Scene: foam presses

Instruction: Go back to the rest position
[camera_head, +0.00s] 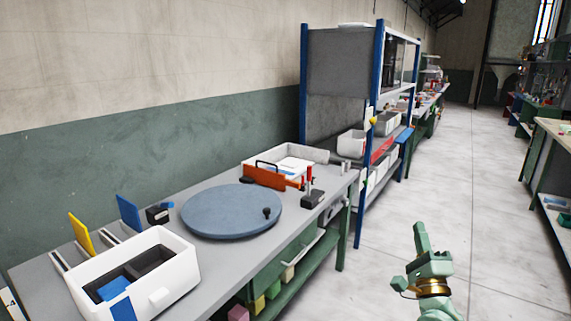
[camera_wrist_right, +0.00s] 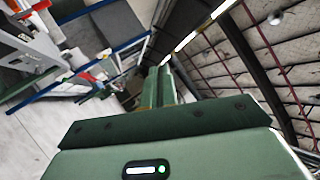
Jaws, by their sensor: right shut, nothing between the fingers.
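My right gripper (camera_head: 421,238) is at the lower right of the head view, raised over the open floor and pointing up. Its green fingers are together with nothing between them. In the right wrist view its fingers (camera_wrist_right: 160,88) are closed side by side, with the ceiling and shelving behind. It is apart from the workbench and touches nothing. My left gripper is in neither view.
A grey workbench (camera_head: 222,260) runs along the left with a blue-grey turntable (camera_head: 225,208), a white bin (camera_head: 170,290) and an orange clamp-like part (camera_head: 265,178). A blue-posted shelf rack (camera_head: 345,70) stands behind it. The floor (camera_head: 465,190) around my right gripper is clear.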

